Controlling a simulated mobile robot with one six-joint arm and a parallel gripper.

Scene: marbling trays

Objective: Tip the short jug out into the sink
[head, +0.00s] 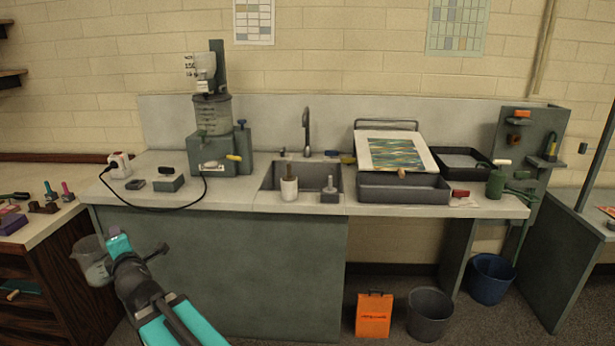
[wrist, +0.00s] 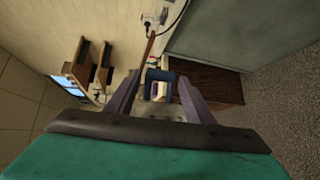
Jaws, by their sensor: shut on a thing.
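My gripper (head: 112,243) is at the lower left in the head view, in front of the left end of the sink counter. It is shut on a short, see-through grey jug (head: 89,262), which is held in the air below the counter top and looks slightly tilted. Whether anything is in the jug is unclear. In the wrist view, a dark blue part (wrist: 160,76), seemingly the jug's handle, lies between the fingers. The sink (head: 318,172) is set into the counter at the middle, with a dark tap (head: 307,128) behind it. The jug is well left of the sink.
A cup with a brush (head: 289,190) and a grey block (head: 330,191) stand at the sink's front edge. A machine (head: 213,150) and a cable (head: 150,209) occupy the counter's left. A grey tray (head: 404,189) is right of the sink. Another bench (head: 45,225) stands left.

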